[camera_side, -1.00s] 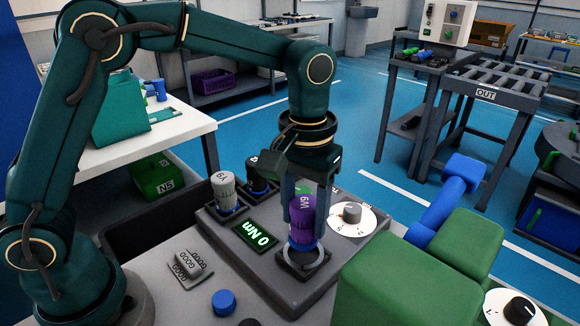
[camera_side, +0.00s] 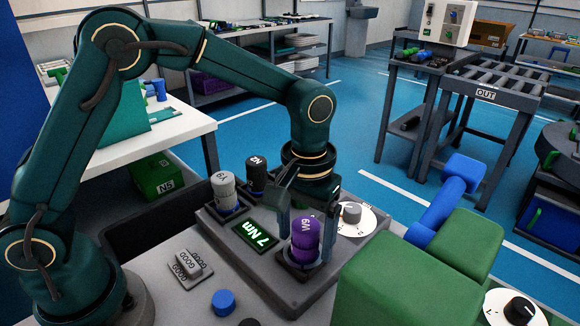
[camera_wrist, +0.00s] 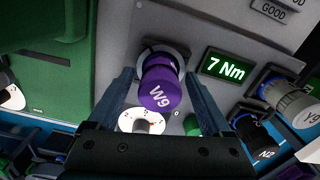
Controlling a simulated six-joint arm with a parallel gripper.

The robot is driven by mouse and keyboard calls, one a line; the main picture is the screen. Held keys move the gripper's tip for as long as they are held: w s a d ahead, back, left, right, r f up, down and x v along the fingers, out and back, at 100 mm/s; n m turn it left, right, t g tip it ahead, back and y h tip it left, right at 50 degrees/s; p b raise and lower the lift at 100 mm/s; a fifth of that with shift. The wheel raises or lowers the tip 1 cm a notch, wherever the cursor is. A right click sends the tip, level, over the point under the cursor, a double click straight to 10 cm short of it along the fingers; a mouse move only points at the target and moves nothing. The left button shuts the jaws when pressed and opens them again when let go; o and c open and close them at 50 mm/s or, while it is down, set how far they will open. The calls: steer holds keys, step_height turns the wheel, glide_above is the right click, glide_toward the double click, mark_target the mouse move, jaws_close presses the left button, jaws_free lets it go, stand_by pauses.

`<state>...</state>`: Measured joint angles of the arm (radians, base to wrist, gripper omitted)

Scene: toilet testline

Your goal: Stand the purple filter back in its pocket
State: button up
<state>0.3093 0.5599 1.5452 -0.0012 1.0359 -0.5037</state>
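The purple filter (camera_side: 306,240), marked W9, stands upright in the dark ring pocket (camera_side: 286,264) at the front of the grey test block. In the wrist view the filter (camera_wrist: 160,88) sits in its ring pocket (camera_wrist: 146,48). My gripper (camera_side: 308,232) is open, its fingers on either side of the filter. In the wrist view a gap shows between the filter and each finger of my gripper (camera_wrist: 164,92). The filter's lower end is hidden in the pocket.
A lit display (camera_side: 254,235) reads 7 Nm. A grey filter (camera_side: 224,190) and a black filter (camera_side: 257,175) stand behind it. A white dial (camera_side: 353,218) is close on the right. A green block with a blue handle (camera_side: 440,215) stands further right.

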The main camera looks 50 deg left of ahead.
step_height(320, 180, up, 5)
steer(key=shift+r, duration=0.1)
steer(key=s+a+r+m+t, duration=0.1)
steer(key=s+a+r+t, duration=0.1)
steer(key=s+a, duration=0.2)
steer(key=s+a+r+m+t, duration=0.1)
steer(key=s+a+r+t, duration=0.1)
steer(key=s+a, duration=0.3)
steer(key=s+t, duration=0.1)
steer(key=s, duration=0.2)
steer(key=shift+s+a+r, duration=0.2)
steer(key=shift+s+r, duration=0.1)
steer(key=shift+s, duration=0.1)
steer(key=shift+o, duration=0.5)
steer(key=shift+s+a+f+t, duration=0.1)
steer(key=shift+s+f+t, duration=0.1)
steer(key=shift+s+t, duration=0.1)
